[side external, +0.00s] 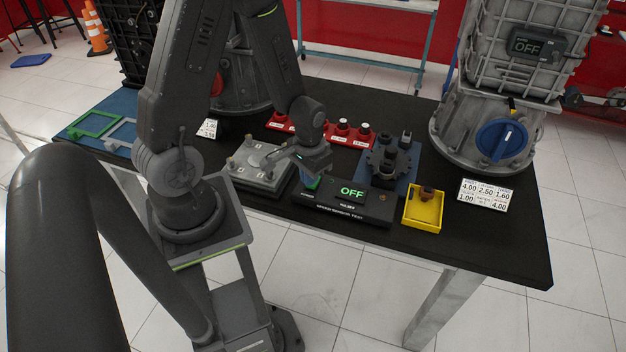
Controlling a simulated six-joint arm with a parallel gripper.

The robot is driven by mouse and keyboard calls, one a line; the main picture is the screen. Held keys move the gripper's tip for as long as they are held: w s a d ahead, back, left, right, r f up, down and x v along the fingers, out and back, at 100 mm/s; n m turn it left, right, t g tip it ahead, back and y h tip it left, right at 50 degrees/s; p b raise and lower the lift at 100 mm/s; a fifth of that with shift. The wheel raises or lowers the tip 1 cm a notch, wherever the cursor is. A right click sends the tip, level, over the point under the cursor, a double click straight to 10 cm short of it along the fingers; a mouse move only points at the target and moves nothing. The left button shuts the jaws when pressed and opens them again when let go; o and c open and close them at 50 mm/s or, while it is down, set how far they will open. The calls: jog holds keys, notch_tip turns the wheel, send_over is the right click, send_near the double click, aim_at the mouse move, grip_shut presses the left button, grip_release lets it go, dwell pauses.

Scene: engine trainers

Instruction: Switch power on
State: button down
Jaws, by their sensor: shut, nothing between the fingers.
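A black test box (345,207) stands near the front edge of the table, and its display (352,191) reads "OFF" in green. A small green part (312,183) shows on the left of its top, partly hidden by my gripper; I cannot tell its position. My gripper (308,172) is shut and empty, just above the left end of the box. I cannot tell whether it touches the green part. A second display (537,46), on the grey engine housing at the right, also reads "OFF", above a blue rotary knob (501,140).
A grey plate with posts (262,166) lies left of the box. A dark gear part on a blue base (386,163) and a yellow tray (423,212) stand to its right. Red blocks (350,136) line up behind. The front right table top (490,240) is clear.

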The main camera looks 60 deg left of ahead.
jog(key=shift+f, duration=0.95)
notch_tip(320, 180, up, 7)
dwell(1.0)
jog(key=shift+r, duration=0.1)
jog(key=s+d+r+m+t, duration=0.1)
jog(key=s+d+r+t, duration=0.1)
jog(key=r, duration=0.5)
jog(key=s+d+r+m+t, duration=0.1)
jog(key=s+d+r, duration=0.1)
jog(key=d+r, duration=0.2)
jog(key=s+d+r+m+t, duration=0.1)
jog(key=d+r, duration=0.3)
jog(key=r, duration=0.6)
jog(key=shift+s+r+t, duration=0.35)
jog(key=shift+s+t, duration=0.45)
jog(key=shift+s, duration=0.05)
